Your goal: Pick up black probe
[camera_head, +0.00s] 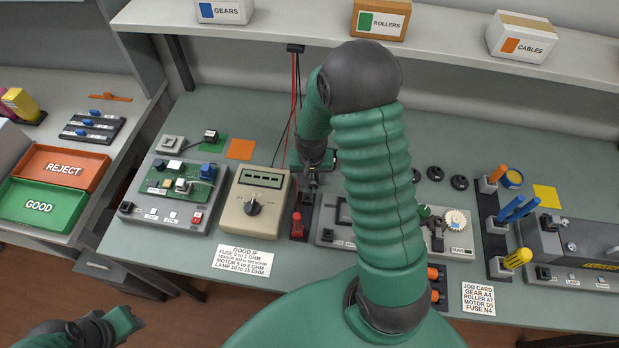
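The red probe (297,222) stands upright in a dark holder (299,235) just right of the beige multimeter (254,204). My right gripper (312,184) points down over the back part of this holder, behind the red probe. A black shape at its fingertips may be the black probe, but the gripper and its small size hide whether the fingers are closed around it. Red and black cables hang from a bracket (295,48) behind the gripper. My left gripper (128,322) is low at the left, off the bench and far from the probes; its fingers are unclear.
A green circuit board (180,179) sits on a grey tester left of the multimeter. My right arm hides the bench's middle. Screwdrivers (517,258) stand in a rack at right. Red REJECT (64,167) and green GOOD (41,205) trays lie at left. A shelf with boxes runs above.

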